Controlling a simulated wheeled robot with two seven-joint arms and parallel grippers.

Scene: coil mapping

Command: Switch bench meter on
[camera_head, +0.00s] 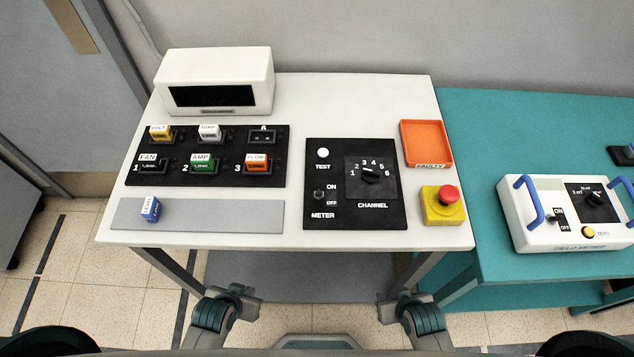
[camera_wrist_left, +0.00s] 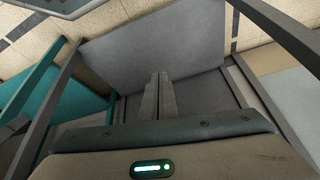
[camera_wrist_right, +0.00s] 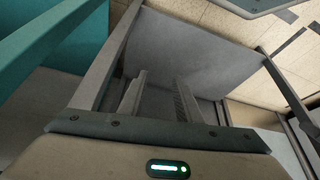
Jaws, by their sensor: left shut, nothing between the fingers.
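The bench meter panel (camera_head: 340,222) is a black plate on the white bench. Its METER toggle switch (camera_head: 319,195) sits at lower left beside ON and OFF labels; its lever position is too small to tell. A white TEST button (camera_head: 323,153) is above it, and a CHANNEL knob (camera_head: 370,175) with numbers is to its right. My left gripper (camera_wrist_left: 160,77) is shut and empty in the left wrist view. My right gripper (camera_wrist_right: 160,80) is open and empty in the right wrist view. Both are below the bench's front edge, away from the panel.
A black socket board (camera_head: 220,178) with coloured labelled plugs is at left. A blue plug (camera_head: 151,209) is on a grey strip (camera_head: 220,215). An orange FAULTY tray (camera_head: 426,160) and a red emergency button (camera_head: 448,197) are right. A field meter (camera_head: 515,200) sits on the teal table (camera_head: 500,120).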

